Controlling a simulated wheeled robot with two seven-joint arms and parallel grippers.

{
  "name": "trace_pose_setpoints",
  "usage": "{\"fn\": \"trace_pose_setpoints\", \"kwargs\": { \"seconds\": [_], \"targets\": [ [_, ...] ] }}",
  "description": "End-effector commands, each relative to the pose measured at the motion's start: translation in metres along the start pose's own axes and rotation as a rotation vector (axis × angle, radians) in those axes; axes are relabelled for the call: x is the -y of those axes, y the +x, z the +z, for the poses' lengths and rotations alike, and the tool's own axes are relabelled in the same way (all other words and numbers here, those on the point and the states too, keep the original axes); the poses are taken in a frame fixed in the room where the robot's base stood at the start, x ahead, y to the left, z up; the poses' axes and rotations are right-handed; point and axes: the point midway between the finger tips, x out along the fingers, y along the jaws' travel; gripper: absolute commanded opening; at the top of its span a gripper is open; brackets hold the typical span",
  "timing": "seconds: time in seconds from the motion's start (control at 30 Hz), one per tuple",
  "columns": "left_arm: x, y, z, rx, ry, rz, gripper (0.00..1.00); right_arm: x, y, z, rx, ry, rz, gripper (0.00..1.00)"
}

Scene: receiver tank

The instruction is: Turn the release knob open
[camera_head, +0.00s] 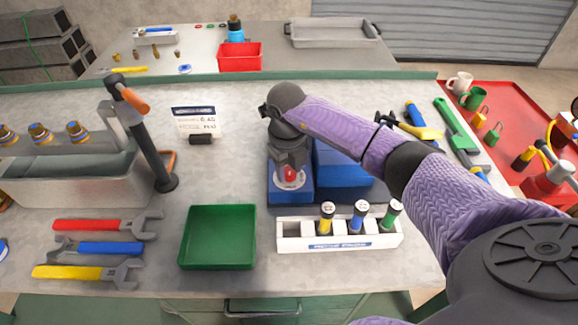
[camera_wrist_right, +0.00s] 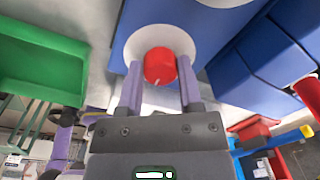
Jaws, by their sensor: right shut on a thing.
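The release knob (camera_wrist_right: 159,66) is red with a pale mark on its rim. It sits on a round white plate (camera_wrist_right: 134,45) on the blue tank unit (camera_wrist_right: 184,15). In the head view the red knob (camera_head: 290,173) shows just below my right gripper (camera_head: 290,165), on the blue base (camera_head: 285,196). In the right wrist view my right gripper (camera_wrist_right: 159,80) has one finger on each side of the knob and is shut on it. My left gripper is in neither view.
A green tray (camera_head: 217,237) lies at front left of the blue unit. A white rack (camera_head: 340,243) with yellow, blue and green-capped cylinders stands right in front of it. Several wrenches (camera_head: 100,248) lie at left. A black post with an orange handle (camera_head: 150,135) rises beyond them.

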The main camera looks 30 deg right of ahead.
Motion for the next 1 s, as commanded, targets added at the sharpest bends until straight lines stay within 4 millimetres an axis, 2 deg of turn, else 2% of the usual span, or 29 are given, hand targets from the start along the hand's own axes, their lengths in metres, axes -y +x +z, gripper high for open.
{"fn": "trace_pose_setpoints", "kwargs": {
  "seconds": [0.27,1.0],
  "targets": [
    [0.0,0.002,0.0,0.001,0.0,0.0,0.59,0.001,0.0,0.0,0.005,-0.126,-0.001,0.0],
    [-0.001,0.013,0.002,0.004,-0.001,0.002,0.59,0.001,0.0,0.0,0.03,-0.815,-0.002,0.0]
  ]
}}
